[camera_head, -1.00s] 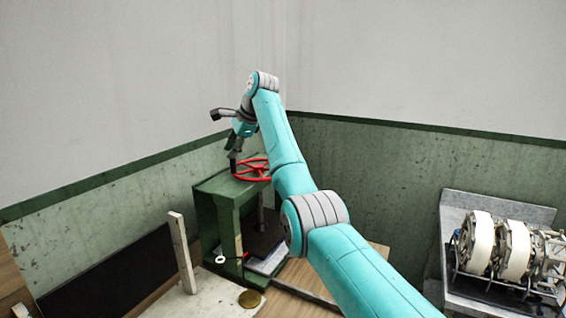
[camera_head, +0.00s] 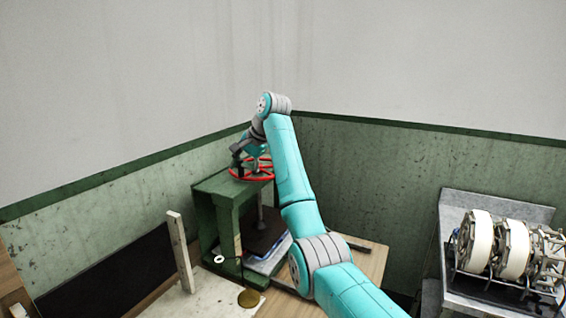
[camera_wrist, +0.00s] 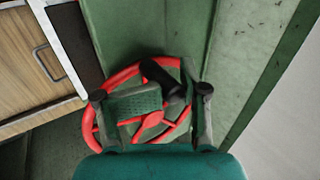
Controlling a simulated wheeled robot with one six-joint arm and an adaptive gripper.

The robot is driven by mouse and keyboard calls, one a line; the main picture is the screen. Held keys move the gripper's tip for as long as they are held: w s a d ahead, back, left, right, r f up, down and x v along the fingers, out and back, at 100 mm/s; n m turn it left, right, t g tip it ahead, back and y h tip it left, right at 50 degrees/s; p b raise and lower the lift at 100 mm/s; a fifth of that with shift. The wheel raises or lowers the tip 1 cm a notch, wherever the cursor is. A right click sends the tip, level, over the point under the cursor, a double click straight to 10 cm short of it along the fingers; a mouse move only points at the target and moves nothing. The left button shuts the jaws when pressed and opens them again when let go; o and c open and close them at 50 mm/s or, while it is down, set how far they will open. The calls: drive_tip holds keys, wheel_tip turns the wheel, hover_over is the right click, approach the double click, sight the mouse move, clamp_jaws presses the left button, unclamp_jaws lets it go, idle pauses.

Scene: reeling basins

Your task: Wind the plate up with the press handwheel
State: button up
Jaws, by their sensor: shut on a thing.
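The green press (camera_head: 213,190) stands in the corner with the red handwheel (camera_head: 236,173) on its top. In the wrist view, the red wheel rim (camera_wrist: 112,80) shows around my gripper (camera_wrist: 158,92), which is shut on the wheel's dark upright handle (camera_wrist: 160,78). The exact contact is partly hidden. Below the wheel, the press screw (camera_head: 262,208) runs down to a dark plate (camera_head: 264,238) inside the frame, partly hidden by my arm.
A pale upright post (camera_head: 180,250) and a brass disc (camera_head: 250,298) are at the front left. A reeling machine with white drums (camera_head: 480,240) stands at the right. Walls close in behind the press. A wooden drawer (camera_wrist: 35,60) shows in the wrist view.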

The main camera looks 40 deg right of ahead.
sight(266, 175)
drive_tip(key=s+n, duration=0.1)
drive_tip(key=s+d+n, duration=0.1)
drive_tip(key=n, duration=0.1)
drive_tip(key=shift+n, duration=0.3)
drive_tip(key=shift+s+d+n, duration=0.55)
drive_tip(key=shift+s+n, duration=0.05)
drive_tip(key=shift+n, duration=0.4)
drive_tip(key=s+d+n, duration=0.1)
drive_tip(key=n, duration=0.1)
drive_tip(key=d+n, duration=0.1)
drive_tip(key=n, duration=0.1)
drive_tip(key=shift+s+d, duration=0.25)
drive_tip(key=shift+s, duration=0.15)
drive_tip(key=d+n, duration=0.2)
drive_tip(key=n, duration=0.1)
drive_tip(key=shift+s+d, duration=0.1)
drive_tip(key=shift+s, duration=0.25)
drive_tip(key=d+n, duration=0.2)
drive_tip(key=shift+d+n, duration=0.2)
drive_tip(key=shift+n, duration=0.1)
drive_tip(key=d+n, duration=0.2)
drive_tip(key=shift+w+d+n, duration=0.1)
drive_tip(key=shift+w+n, duration=0.05)
drive_tip(key=shift+n, duration=0.15)
drive_tip(key=shift+w+d+n, duration=0.4)
drive_tip(key=shift+d+n, duration=0.35)
drive_tip(key=shift+n, duration=0.25)
